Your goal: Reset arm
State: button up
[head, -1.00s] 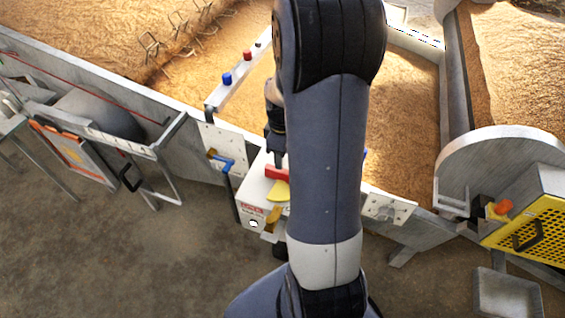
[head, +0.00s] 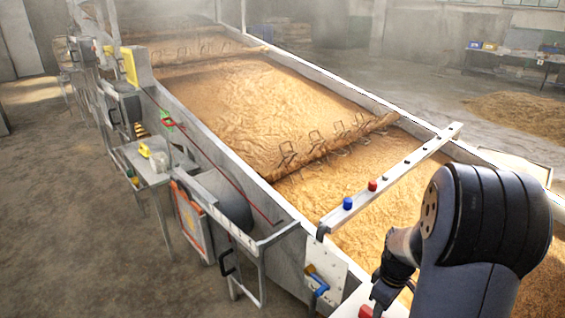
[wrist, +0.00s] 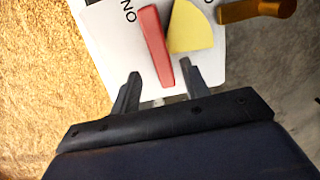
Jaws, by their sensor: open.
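My gripper (wrist: 160,72) is open in the wrist view, its two dark fingers spread apart. A red lever (wrist: 152,38) on a white panel (wrist: 115,45) appears between and ahead of the fingers; I cannot tell whether either finger touches it. A yellow wedge-shaped plate (wrist: 190,30) lies beside the lever, and a brown-orange handle (wrist: 262,9) is to its right. In the head view the tip of the red lever (head: 366,312) shows at the bottom edge. My arm covers the lower right, and the fingertips are hidden or cut off there.
A long metal trough (head: 230,125) of grain runs into the distance. A metal frame (head: 262,265) juts out at the trough's side. The floor (head: 60,220) at left is clear.

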notch_tip(320, 180, down, 6)
jog(key=shift+f+b, duration=0.25)
jog(key=shift+b, duration=0.05)
jog(key=shift+r, duration=0.1)
jog(key=shift+r, duration=0.1)
jog(key=shift+r, duration=0.2)
notch_tip(320, 180, up, 10)
jog(key=p, duration=0.1)
notch_tip(320, 180, down, 10)
jog(key=shift+f+b, duration=0.25)
jog(key=shift+b, duration=0.25)
jog(key=m, duration=0.2)
jog(key=m+p, duration=0.1)
jog(key=m, duration=0.3)
jog(key=shift+s+a+m, duration=0.1)
jog(key=shift+a+m, duration=0.15)
jog(key=shift+m, duration=0.05)
